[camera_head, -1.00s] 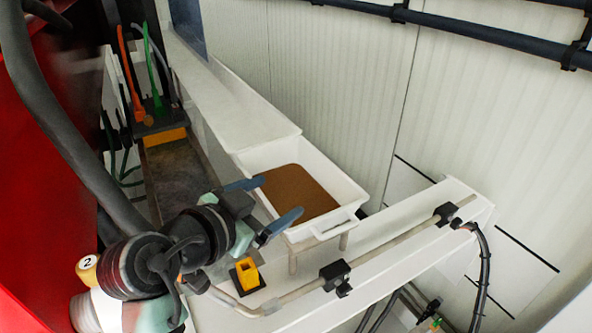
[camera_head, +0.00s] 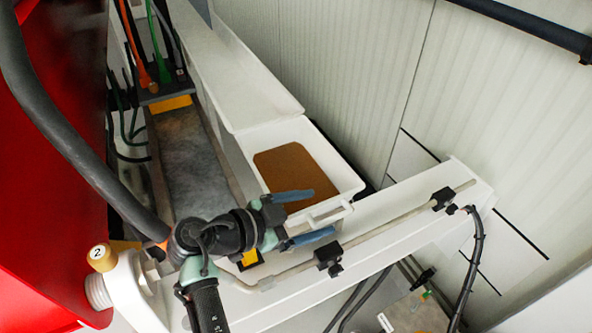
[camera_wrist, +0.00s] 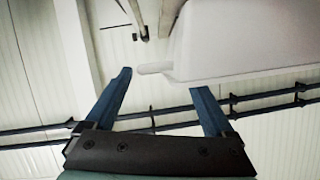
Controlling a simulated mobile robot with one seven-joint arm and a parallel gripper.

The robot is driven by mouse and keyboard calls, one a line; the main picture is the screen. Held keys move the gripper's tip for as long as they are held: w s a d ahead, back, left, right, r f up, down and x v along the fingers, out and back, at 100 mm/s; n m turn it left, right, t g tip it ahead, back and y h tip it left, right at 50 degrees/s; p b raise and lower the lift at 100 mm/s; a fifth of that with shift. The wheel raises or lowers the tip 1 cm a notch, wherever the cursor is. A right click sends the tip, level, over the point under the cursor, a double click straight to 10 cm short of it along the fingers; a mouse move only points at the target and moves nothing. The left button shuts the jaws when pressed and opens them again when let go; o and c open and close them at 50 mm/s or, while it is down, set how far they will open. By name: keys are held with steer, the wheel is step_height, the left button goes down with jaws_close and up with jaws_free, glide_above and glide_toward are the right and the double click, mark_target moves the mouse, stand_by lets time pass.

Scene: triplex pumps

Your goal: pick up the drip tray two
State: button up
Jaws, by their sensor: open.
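The white drip tray (camera_head: 338,170) with brown content sits on the white ledge in the head view. A small handle (camera_head: 339,212) juts from its near end. In the wrist view the white tray (camera_wrist: 245,40) fills the upper right, and its handle (camera_wrist: 154,68) lies between and slightly beyond my fingertips. My gripper (camera_head: 322,215) is open and empty at the tray's near end, with one blue finger on each side of the handle in the picture. I see no clear contact. No label shows on the tray.
Another long white tray or trough (camera_head: 245,85) adjoins behind. A grey pipe (camera_head: 390,223) with black clamps runs along the ledge in front. A yellow block (camera_head: 250,258) is partly hidden under my gripper. A ribbed white wall (camera_head: 370,90) stands close behind the tray.

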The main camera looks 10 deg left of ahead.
mark_target(329, 210)
steer(key=p+x, duration=0.2)
steer(key=x, duration=0.2)
steer(key=shift+s+d+f, duration=0.1)
steer(key=shift+d, duration=0.2)
jaws_close()
stand_by(0.3)
